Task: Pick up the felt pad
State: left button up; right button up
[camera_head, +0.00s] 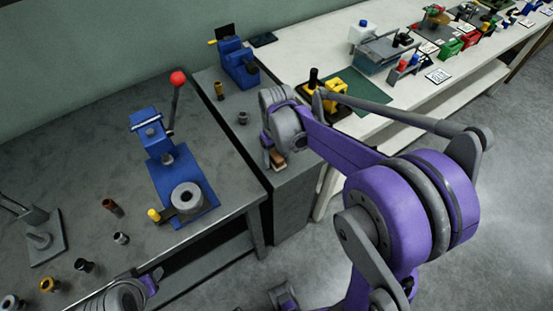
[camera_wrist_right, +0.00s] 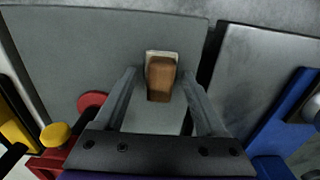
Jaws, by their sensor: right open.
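The felt pad (camera_wrist_right: 162,54) is a pale piece with a brown wooden block on it, lying on a grey bench top near its edge. It is small in the head view (camera_head: 277,157), where my right gripper (camera_head: 272,149) partly covers it. In the right wrist view my right gripper (camera_wrist_right: 159,76) is open, with a finger on each side of the wooden block. I see a gap at both sides; I cannot tell how high the fingertips are above the bench. Part of my left arm shows at the bottom left of the head view, but its fingers cannot be made out.
A blue lever press (camera_head: 165,150) with a red knob stands on the left bench, with several small bushings in front. A blue vise (camera_head: 238,63) stands behind my right gripper. A gap separates the benches.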

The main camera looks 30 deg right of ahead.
aim_at(276, 156)
grip_shut()
jog(key=shift+r+p, duration=0.4)
jog(key=shift+r, duration=4.65)
